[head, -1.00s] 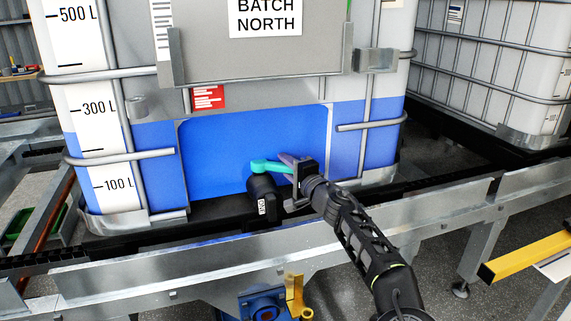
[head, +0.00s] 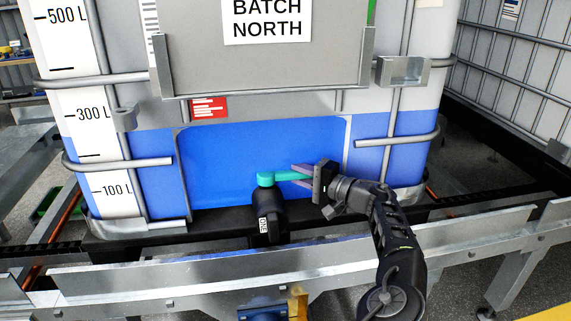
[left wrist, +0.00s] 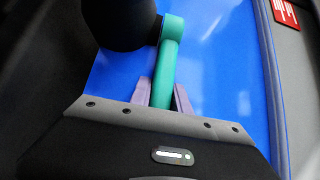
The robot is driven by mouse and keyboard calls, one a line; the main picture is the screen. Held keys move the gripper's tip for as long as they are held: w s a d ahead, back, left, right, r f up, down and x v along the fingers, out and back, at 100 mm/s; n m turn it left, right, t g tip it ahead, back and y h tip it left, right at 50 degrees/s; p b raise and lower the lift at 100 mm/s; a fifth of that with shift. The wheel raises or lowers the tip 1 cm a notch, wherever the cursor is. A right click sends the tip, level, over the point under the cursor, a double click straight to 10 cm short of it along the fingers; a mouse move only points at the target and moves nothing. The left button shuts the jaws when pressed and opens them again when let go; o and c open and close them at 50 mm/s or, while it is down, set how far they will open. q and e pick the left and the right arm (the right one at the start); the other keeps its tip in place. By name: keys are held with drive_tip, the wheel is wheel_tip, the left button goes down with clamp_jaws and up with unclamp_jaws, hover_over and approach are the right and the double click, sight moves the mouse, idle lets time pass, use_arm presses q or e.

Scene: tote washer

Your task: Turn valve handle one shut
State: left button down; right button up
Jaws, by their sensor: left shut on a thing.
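Valve one is a black valve body (head: 268,218) with a small white label, low on the front of the tank marked BATCH NORTH. Its teal handle (head: 290,176) reaches from the top pivot to the right, across the valve body. My left gripper (head: 303,173) is shut on the handle's outer end. In the left wrist view, the teal handle (left wrist: 166,75) runs between the two purple fingers (left wrist: 160,95), with the black valve body (left wrist: 118,22) beyond it. The handle's tip is hidden by the gripper. My right gripper is not in view.
The blue-filled caged tank (head: 235,150) stands just behind the handle. A metal rail (head: 180,275) runs in front, below my arm. A blue fitting with a yellow part (head: 297,304) sits under the rail. Another caged tank (head: 510,75) stands at right.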

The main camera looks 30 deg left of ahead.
use_arm(q)
drive_tip(key=shift+w, duration=0.1)
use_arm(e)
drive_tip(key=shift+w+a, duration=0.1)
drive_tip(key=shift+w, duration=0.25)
use_arm(q)
drive_tip(key=c, duration=1.2)
unclamp_jaws()
drive_tip(key=shift+a, duration=0.1)
drive_tip(key=shift+c, duration=0.2)
drive_tip(key=d, duration=0.8)
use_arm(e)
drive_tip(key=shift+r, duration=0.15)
